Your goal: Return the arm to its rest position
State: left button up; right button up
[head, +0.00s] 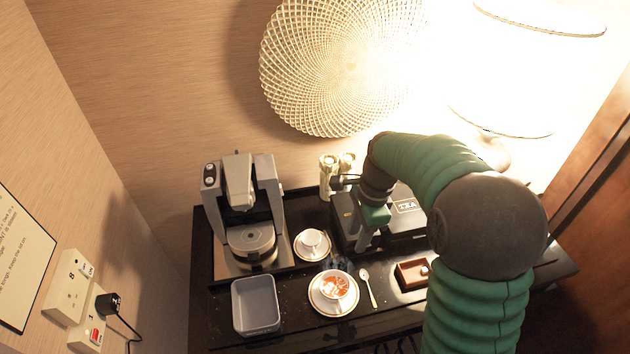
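My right arm, green with dark joints, comes in from the bottom right in the head view and bends over the counter. Its gripper (366,242) hangs downward beside the dark tea box (408,207). It is over the area between the box and the cups. The fingers are small and seen from above, so I cannot tell whether they are open or shut, and I see nothing held. My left gripper is not in view.
A coffee machine (240,205) stands at the left of the black counter. A grey bin (255,306), a white cup (312,240), a cup with reddish contents (334,287), a spoon (369,289) and a small brown tray (411,274) are near. A lamp (525,75) stands behind.

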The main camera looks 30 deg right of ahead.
pick_arm(q)
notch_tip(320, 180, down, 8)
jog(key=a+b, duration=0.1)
jog(key=b, duration=0.6)
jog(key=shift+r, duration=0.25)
pick_arm(e)
jog(key=s+a+f+n+t, duration=0.1)
jog(key=s+a+f+n, duration=0.3)
jog(key=n, duration=0.6)
jog(key=s+a+f+n+t+h, duration=0.1)
jog(key=s+a+f+n, duration=0.4)
jog(key=a+f+n, duration=0.4)
jog(key=shift+f+n+h, duration=0.3)
jog(key=shift+f+n, duration=0.2)
jog(key=shift+n, duration=0.4)
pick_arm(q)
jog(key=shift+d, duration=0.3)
pick_arm(e)
jog(key=shift+d+f, duration=0.1)
jog(key=shift+d, duration=0.25)
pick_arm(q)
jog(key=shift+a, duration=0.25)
pick_arm(e)
jog(key=shift+a, duration=0.3)
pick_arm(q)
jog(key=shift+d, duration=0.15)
pick_arm(e)
jog(key=shift+d, duration=0.2)
